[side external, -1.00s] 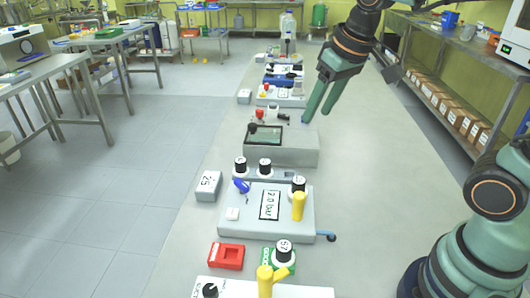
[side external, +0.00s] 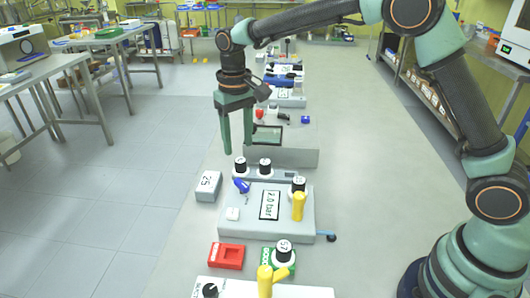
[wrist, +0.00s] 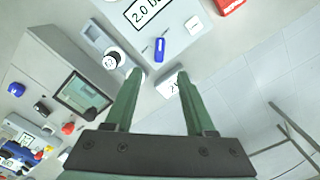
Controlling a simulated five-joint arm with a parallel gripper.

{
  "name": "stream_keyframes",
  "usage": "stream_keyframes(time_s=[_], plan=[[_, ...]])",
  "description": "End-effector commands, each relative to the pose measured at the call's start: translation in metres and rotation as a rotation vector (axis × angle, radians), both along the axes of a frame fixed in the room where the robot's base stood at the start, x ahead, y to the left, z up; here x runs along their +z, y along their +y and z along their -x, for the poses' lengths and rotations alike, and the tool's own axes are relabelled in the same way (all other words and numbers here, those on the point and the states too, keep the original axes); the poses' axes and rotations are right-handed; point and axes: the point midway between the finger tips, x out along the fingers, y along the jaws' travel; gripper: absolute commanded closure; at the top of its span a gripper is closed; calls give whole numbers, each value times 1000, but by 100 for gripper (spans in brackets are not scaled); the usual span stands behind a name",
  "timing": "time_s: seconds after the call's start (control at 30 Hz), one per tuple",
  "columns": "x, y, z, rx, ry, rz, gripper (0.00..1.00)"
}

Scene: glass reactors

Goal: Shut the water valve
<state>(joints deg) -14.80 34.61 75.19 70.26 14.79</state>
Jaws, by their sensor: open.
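A panel (side external: 255,222) with a "2.0 bar" display (side external: 269,205) carries a blue lever handle (side external: 241,185) at its back left corner. No label naming a water valve is readable. The blue handle also shows in the wrist view (wrist: 159,49), ahead of and between my fingertips. A yellow handle (side external: 298,207) stands on the panel's right. My gripper (side external: 238,150) is open and empty, fingers pointing down, above and behind the blue lever. In the wrist view my gripper (wrist: 159,75) shows its fingers spread apart.
Black knobs (side external: 240,166) stand just behind the blue lever. A grey block marked "25" (side external: 208,185) lies to its left. A box with a dark screen (side external: 268,136) stands farther back. The bench's right side is bare.

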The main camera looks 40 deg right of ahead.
Motion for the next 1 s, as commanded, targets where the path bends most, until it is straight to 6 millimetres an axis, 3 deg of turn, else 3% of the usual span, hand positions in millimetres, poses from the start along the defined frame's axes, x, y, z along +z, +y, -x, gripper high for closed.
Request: stream_keyframes(time_s=[0.6, 0.8, 1.0], plan=[[-101, -1, 1, 0, 2, 1, 45], [-115, -1, 1, 0, 0, 0, 45], [-117, -1, 0, 0, -1, 0, 45]])
